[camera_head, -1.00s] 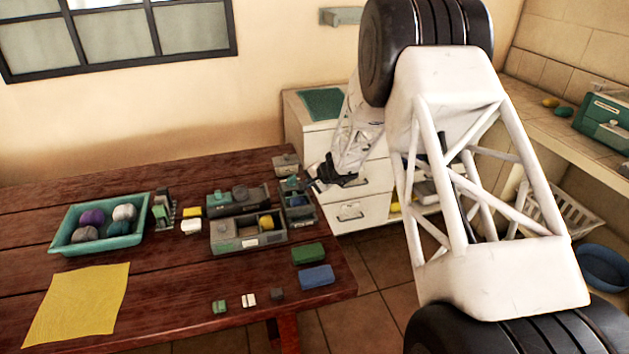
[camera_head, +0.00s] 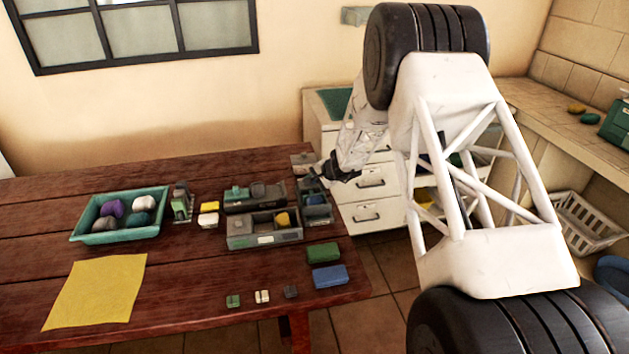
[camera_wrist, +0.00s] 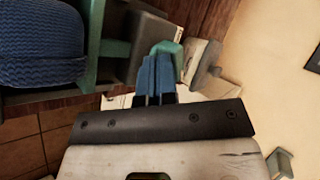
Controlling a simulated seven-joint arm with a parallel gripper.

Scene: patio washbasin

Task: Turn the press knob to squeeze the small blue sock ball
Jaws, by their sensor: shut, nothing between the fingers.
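The press (camera_head: 316,205) stands at the right end of the wooden table, a small grey and teal frame. In the wrist view its teal frame (camera_wrist: 112,45) surrounds a blue knitted sock ball (camera_wrist: 40,42), large at the left. A teal knob (camera_wrist: 166,48) shows just beyond my fingertips. My gripper (camera_head: 328,172) is over the press's far end; in the wrist view my gripper (camera_wrist: 154,66) has its blue fingers shut together, empty, close against the knob. I cannot tell whether they touch it. How tightly the ball is squeezed is unclear.
A teal tray (camera_head: 75,231) with several sock balls stands at the left. Grey divided boxes (camera_head: 240,240) stand left of the press. Green (camera_head: 322,252) and blue (camera_head: 330,276) blocks lie in front. A yellow cloth (camera_head: 95,292) lies front left. White drawers (camera_head: 370,183) stand behind.

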